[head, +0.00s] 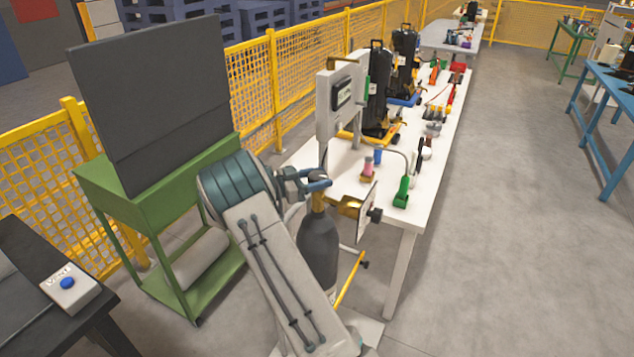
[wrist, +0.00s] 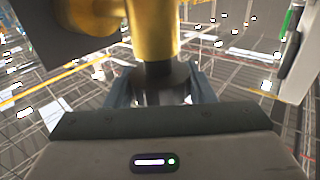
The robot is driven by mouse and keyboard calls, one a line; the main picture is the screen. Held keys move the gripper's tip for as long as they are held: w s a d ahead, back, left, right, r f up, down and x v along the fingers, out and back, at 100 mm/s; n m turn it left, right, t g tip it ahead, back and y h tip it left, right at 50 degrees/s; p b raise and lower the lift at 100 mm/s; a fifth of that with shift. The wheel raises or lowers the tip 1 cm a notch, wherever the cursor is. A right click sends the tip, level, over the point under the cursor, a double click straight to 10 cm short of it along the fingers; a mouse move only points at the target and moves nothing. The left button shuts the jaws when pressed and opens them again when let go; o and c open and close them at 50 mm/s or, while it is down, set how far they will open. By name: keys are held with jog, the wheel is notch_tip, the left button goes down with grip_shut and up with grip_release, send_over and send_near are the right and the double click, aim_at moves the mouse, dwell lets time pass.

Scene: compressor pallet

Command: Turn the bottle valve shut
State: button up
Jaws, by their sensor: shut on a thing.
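The gas bottle (head: 319,248) is dark grey with a brass neck and stands upright beside the white bench, partly hidden by my arm. Its brass valve body (wrist: 152,28) fills the top middle of the wrist view. A dark round valve knob (wrist: 160,78) sits at the end of that body, between my two blue-grey fingers. My gripper (head: 318,184) is at the top of the bottle and is shut on the knob. In the wrist view, my gripper (wrist: 158,94) has one finger on each side of it. The knob's turn angle cannot be read.
A brass fitting (head: 350,206) with a plate and a dark knob juts right from the bottle. A grey panel with a gauge (head: 343,95) stands behind. The white bench (head: 398,222) holds tools and black compressors. A green stand (head: 150,200) is left.

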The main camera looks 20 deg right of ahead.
jog(key=shift+s+m+g, duration=0.1)
jog(key=shift+m+g, duration=0.4)
jog(key=shift+g, duration=0.3)
jog(key=o, duration=1)
jog(key=shift+d, duration=0.15)
jog(key=a+b, duration=0.1)
jog(key=a, duration=0.3)
jog(key=w+a+b, duration=0.1)
jog(key=a, duration=0.4)
jog(key=w+a+b, duration=0.1)
jog(key=a, duration=0.3)
jog(key=shift+a+b, duration=0.3)
jog(key=shift+a, duration=0.1)
